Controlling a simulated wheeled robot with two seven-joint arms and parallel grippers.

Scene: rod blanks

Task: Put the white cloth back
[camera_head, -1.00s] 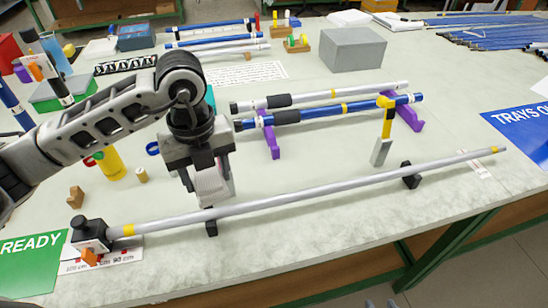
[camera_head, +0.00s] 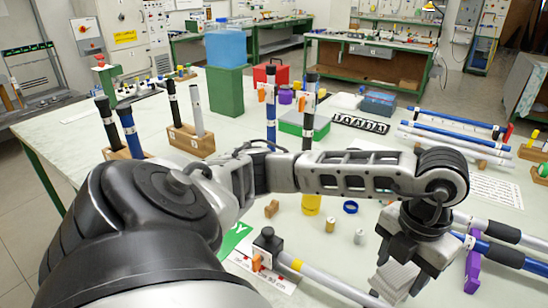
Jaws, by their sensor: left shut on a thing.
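My left gripper (camera_head: 404,258) is at the lower right of the head view, pointing down, shut on the white cloth (camera_head: 393,279). The cloth looks light grey and ribbed, and hangs just below the fingers. It is over or against the grey rod (camera_head: 325,282), which lies across the front of the bench; I cannot tell whether they touch. The rod has a yellow band and a black block (camera_head: 268,241) at its left end. The fingers hide part of the cloth. My right gripper is not in view.
Wooden blocks with upright rods (camera_head: 191,142) stand at the left. A green block bears a blue water container (camera_head: 226,46). A yellow cylinder (camera_head: 311,205), a blue ring (camera_head: 350,207) and small pegs lie behind the grey rod. Blue and grey rods rest at the right.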

